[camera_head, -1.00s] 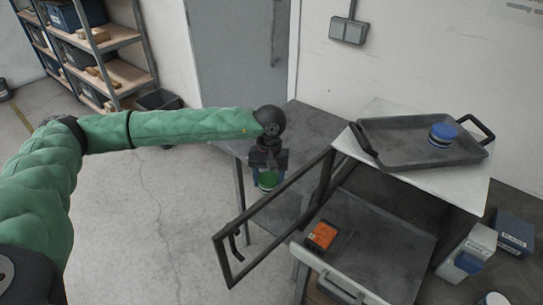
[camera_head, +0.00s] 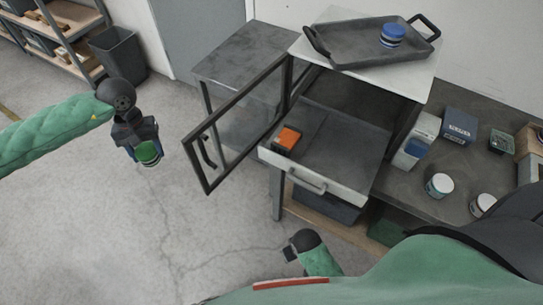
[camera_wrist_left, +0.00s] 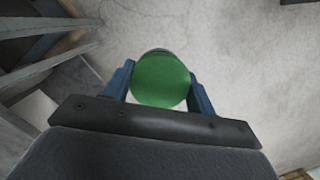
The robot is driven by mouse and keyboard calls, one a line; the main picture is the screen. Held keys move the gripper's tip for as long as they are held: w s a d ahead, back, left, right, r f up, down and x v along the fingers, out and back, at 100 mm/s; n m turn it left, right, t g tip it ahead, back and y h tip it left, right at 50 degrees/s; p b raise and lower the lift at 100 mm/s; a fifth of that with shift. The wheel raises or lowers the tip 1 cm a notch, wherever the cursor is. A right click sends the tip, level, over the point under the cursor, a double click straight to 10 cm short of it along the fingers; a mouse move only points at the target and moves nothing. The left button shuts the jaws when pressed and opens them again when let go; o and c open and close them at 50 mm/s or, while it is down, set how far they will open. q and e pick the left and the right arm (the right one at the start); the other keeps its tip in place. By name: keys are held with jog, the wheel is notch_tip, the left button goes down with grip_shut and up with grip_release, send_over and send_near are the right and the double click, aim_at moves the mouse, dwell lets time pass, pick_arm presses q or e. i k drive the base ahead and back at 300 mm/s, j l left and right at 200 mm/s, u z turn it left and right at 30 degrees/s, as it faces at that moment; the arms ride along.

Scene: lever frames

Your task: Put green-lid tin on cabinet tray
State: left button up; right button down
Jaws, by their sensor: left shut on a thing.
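The green-lid tin (camera_head: 148,152) hangs in my left gripper (camera_head: 142,146), above the floor and left of the cabinet's open glass door. In the left wrist view its round green lid (camera_wrist_left: 161,80) sits between the two blue fingers. The left gripper is shut on it. The dark cabinet tray (camera_head: 352,47) with two raised handles lies on the white cabinet top. A blue-lid tin (camera_head: 392,36) stands toward its right end, and the rest of the tray is bare. The dark end of my right arm (camera_head: 303,244) shows low in the head view; its fingers cannot be made out.
The open glass door (camera_head: 246,116) juts out between the held tin and the cabinet. A pulled-out drawer (camera_head: 335,150) holds an orange box (camera_head: 287,138). A grey table (camera_head: 240,62) stands behind the door. The workbench (camera_head: 445,165) at right holds tins and boxes.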

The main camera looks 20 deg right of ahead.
aim_at(337, 169)
jog(key=k+l+u, duration=0.15)
jog(key=k+u, duration=0.5)
jog(key=k+l+z, duration=0.1)
jog(key=k+z, duration=0.3)
jog(key=k+l+z, duration=0.1)
jog(key=z, duration=0.3)
jog(key=k+l+z, duration=0.2)
jog(key=z, duration=0.5)
